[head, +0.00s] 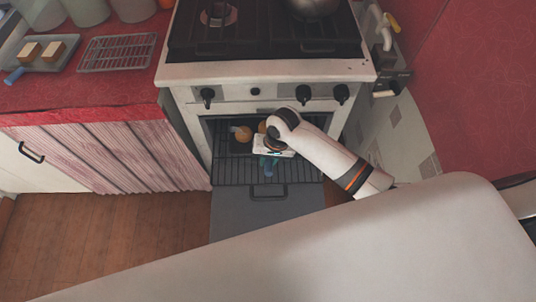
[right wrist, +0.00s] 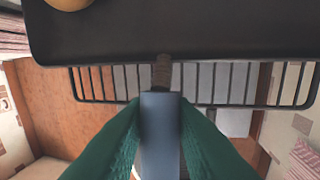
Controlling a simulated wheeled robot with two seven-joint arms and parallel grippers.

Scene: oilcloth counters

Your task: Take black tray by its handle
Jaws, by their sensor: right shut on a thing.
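The black tray (head: 240,148) is inside the open oven on the wire rack, partly hidden by my right arm. Its dark edge fills the top of the right wrist view (right wrist: 200,40), with a round tan item (right wrist: 68,3) on it. Its handle (right wrist: 160,125) sticks out from the tray's edge, with a brownish neck and a blue-grey grip. My right gripper (right wrist: 160,108) has teal fingers on both sides of the grip and is shut on it. In the head view my right gripper (head: 268,164) is at the oven mouth. My left gripper is not in view.
The oven door (head: 245,213) is folded down in front. A wire rack (head: 232,172) extends from the oven. Stove knobs (head: 303,94) sit above the opening. On the left counter are a tray with bread-like blocks (head: 52,50) and a cooling rack (head: 118,52). The wooden floor at left is clear.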

